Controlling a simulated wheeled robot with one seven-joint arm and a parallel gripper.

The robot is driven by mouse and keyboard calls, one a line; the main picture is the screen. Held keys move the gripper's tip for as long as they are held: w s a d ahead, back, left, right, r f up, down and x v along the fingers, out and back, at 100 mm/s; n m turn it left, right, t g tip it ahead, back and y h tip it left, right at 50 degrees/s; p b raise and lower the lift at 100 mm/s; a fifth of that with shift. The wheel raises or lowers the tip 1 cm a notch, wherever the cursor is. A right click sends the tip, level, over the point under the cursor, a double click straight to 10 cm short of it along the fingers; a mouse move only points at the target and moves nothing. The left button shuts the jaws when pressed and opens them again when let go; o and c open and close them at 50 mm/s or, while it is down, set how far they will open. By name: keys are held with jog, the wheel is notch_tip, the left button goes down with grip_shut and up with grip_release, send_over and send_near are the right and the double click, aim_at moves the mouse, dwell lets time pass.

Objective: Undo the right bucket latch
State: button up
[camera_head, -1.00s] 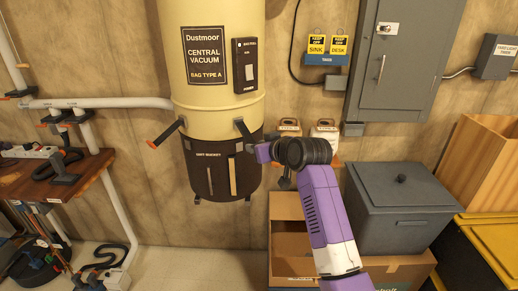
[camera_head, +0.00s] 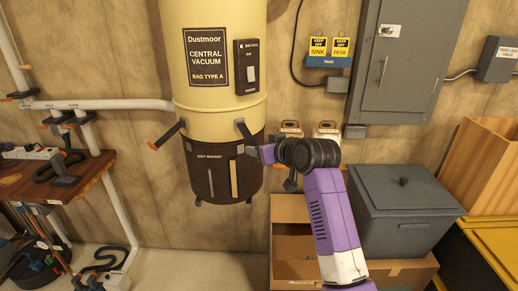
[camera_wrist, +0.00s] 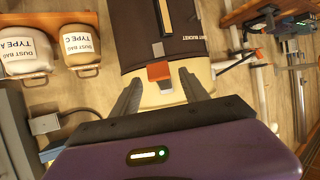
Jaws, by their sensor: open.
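The cream vacuum canister (camera_head: 212,100) hangs on the wall with the dark dirt bucket (camera_head: 208,178) below it. The right latch (camera_head: 244,132) shows as a grey lever at the bucket's upper right; its end is hidden behind my gripper (camera_head: 262,153). In the wrist view, my gripper (camera_wrist: 158,76) is open, its two dark fingers either side of the latch's orange end (camera_wrist: 159,71). I cannot tell whether they touch it. The left latch (camera_head: 168,134) sticks out to the left, its orange tip lower; it also shows in the wrist view (camera_wrist: 238,60).
Two dust bag holders (camera_head: 327,131) are on the wall right of the bucket. A cardboard box (camera_head: 288,211) and a grey lidded bin (camera_head: 403,205) stand below and right. A wooden shelf (camera_head: 60,180) is at the left. The floor below the bucket is clear.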

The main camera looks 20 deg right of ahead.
jog(key=b+v, duration=0.1)
jog(key=v, duration=0.4)
jog(key=shift+s+r, duration=0.3)
jog(key=shift+s, duration=0.05)
notch_tip(320, 180, up, 6)
jog(key=d+m+t+h, duration=0.1)
jog(key=d+t, duration=0.1)
jog(key=t, duration=0.2)
jog(key=s+f+m+t+h+b, duration=0.1)
jog(key=s+f, duration=0.6)
jog(key=s, duration=0.3)
jog(key=s+f+m+t+h, duration=0.1)
jog(key=s+f+t+h, duration=0.1)
jog(key=s+f, duration=0.65)
jog(key=s+a+f+g, duration=0.1)
jog(key=s+f, duration=0.2)
jog(key=s, duration=0.9)
jog(key=s+a+f+g+y+b, duration=0.1)
jog(key=s+f, duration=0.3)
jog(key=s, duration=0.8)
jog(key=s+a+f+g, duration=0.2)
jog(key=s+f+g, duration=0.1)
jog(key=s, duration=1)
jog(key=shift+f+n+b, duration=0.3)
jog(key=shift+n+b, duration=0.05)
jog(key=shift+n, duration=0.05)
